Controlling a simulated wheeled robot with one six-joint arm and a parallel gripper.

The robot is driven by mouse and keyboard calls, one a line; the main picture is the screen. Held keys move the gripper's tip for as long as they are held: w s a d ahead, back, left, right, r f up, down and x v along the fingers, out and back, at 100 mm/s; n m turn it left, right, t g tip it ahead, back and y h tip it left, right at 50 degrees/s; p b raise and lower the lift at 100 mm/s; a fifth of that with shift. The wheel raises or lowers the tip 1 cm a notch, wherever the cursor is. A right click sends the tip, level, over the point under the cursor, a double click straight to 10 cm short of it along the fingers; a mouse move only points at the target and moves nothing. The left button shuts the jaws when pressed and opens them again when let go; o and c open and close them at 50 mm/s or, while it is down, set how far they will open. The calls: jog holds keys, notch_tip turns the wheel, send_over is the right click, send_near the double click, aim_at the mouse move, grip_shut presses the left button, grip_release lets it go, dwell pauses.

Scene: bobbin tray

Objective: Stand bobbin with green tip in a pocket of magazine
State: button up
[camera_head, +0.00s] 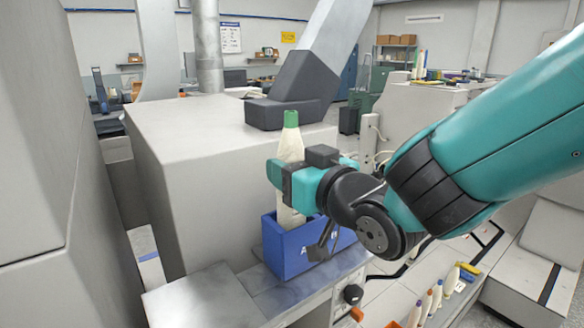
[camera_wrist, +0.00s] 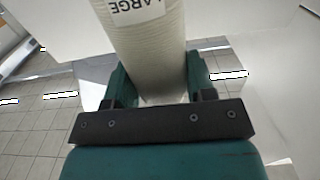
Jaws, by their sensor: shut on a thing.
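The bobbin with the green tip (camera_head: 290,150) is cream-coloured and upright, tip up, in the head view. My gripper (camera_head: 290,180) is shut on its middle. In the wrist view the bobbin (camera_wrist: 145,45) shows between the fingers, with a label reading "LARGE". Its lower end is at the opening of a blue box (camera_head: 296,258), seemingly the magazine, on a grey metal ledge. The pockets are hidden, and I cannot tell whether the bobbin's foot touches the bottom.
A large grey machine housing (camera_head: 215,170) stands close behind and left of the box. The metal ledge (camera_head: 205,300) is bare left of the box. A black knob (camera_head: 353,294) sticks out below it.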

jog(key=shift+f+b, duration=2.2)
jog(key=shift+b, duration=0.1)
jog(key=o, duration=1.3)
jog(key=shift+s, duration=0.1)
